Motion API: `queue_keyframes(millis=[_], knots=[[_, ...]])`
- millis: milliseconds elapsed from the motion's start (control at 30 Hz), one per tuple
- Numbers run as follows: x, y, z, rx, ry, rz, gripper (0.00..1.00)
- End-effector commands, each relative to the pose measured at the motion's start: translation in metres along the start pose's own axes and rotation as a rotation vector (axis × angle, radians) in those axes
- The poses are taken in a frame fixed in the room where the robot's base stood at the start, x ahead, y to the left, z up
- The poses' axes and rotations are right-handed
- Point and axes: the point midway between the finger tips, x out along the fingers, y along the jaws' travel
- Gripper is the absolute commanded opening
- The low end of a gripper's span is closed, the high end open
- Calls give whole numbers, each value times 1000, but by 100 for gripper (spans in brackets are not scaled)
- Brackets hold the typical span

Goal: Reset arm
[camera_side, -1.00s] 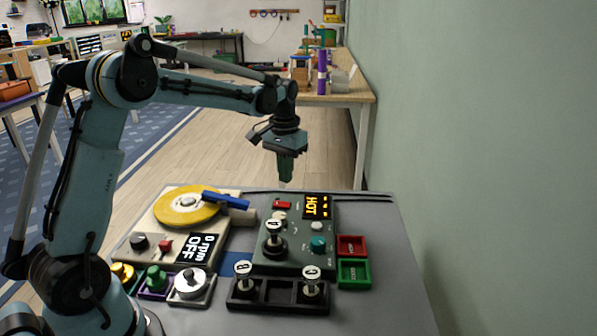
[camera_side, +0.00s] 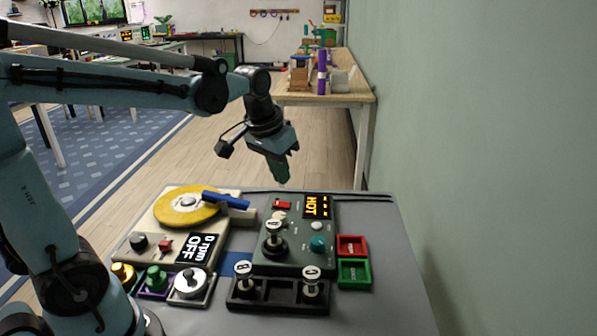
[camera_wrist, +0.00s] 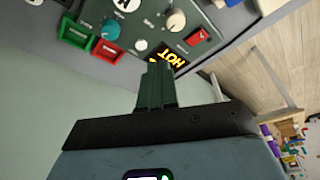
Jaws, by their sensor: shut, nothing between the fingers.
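My gripper (camera_side: 283,178) hangs tilted in the air above the back edge of the grey table, with its fingers together and nothing between them. It touches nothing. In the wrist view its closed fingers (camera_wrist: 157,75) point toward the green control box. My arm comes in from the left in the side view, with the upper links raised.
A green box (camera_side: 297,240) shows HOT, with stamp A standing on it. Stamps B (camera_side: 243,270) and C (camera_side: 311,272) stand in a black rack (camera_side: 277,293). A yellow wheel (camera_side: 186,207), a blue bar (camera_side: 225,199), red (camera_side: 351,246) and green (camera_side: 354,272) trays sit nearby.

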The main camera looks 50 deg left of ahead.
Motion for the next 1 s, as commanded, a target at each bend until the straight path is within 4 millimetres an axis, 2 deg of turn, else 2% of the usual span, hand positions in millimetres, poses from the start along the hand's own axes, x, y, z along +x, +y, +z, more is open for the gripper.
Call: queue_keyframes(millis=[33, 200, 500, 700, 1000], knots=[[-5, 6, 11, 14, 29, 4, 0], [-13, 22, 43, 54, 130, 21, 0], [-9, 40, 90, 108, 282, 54, 0], [-5, 44, 100, 120, 319, 64, 0], [-5, 44, 100, 121, 321, 64, 0]])
